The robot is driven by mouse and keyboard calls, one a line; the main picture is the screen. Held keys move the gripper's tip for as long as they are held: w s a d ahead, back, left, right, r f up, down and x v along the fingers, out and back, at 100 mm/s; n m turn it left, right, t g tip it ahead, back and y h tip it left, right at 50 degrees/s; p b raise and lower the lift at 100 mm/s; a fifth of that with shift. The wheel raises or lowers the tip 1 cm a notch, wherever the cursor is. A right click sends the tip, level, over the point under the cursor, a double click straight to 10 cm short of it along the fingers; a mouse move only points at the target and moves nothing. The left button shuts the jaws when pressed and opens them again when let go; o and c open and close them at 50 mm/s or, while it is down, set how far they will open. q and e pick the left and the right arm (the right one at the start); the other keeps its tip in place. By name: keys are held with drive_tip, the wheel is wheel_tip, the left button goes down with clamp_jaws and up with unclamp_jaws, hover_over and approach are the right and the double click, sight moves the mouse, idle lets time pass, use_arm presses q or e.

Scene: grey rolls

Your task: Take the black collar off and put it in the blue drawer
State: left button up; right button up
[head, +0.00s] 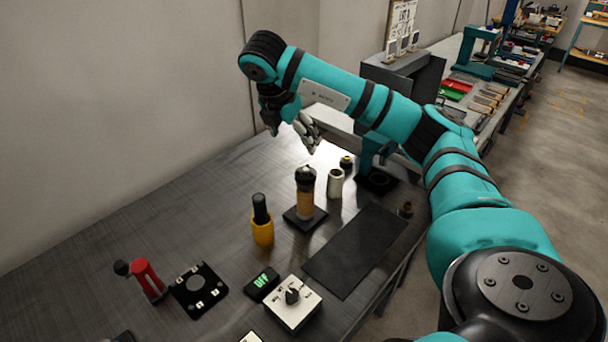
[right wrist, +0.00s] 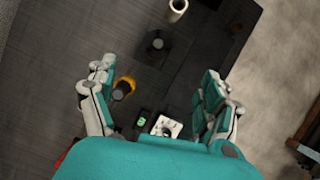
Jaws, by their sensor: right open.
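A tan roll (head: 305,204) stands upright on a square dark base (head: 292,219) on the table. A black collar (head: 305,174) appears to sit around its upper end, below a lighter tip. From above, the post's top shows in the right wrist view (right wrist: 157,44). My right gripper (head: 290,128) is above and behind the post in the head view, open and empty. Its fingers are spread wide in the right wrist view (right wrist: 158,78), touching nothing. I cannot make out a blue drawer. My left gripper is not in view.
A pale hollow roll (head: 335,183) stands close to the post. A yellow holder with a black handle (head: 262,226), a red tool (head: 148,279), a knob box (head: 292,305) and a small display (head: 262,284) stand nearer. A flat black mat (head: 353,252) lies clear at right.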

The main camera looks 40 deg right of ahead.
approach(304, 171)
drive_tip(key=x, duration=0.4)
drive_tip(key=shift+d+f, duration=0.25)
drive_tip(key=shift+d, duration=0.1)
drive_tip(key=p+x, duration=0.2)
drive_tip(key=x, duration=0.3)
drive_tip(key=shift+a+f+p, duration=0.1)
drive_tip(key=shift+a+p, duration=0.05)
drive_tip(key=shift+p, duration=0.2)
drive_tip(key=shift+f, duration=0.2)
drive_tip(key=shift+r, duration=0.1)
drive_tip(key=c, duration=1.6)
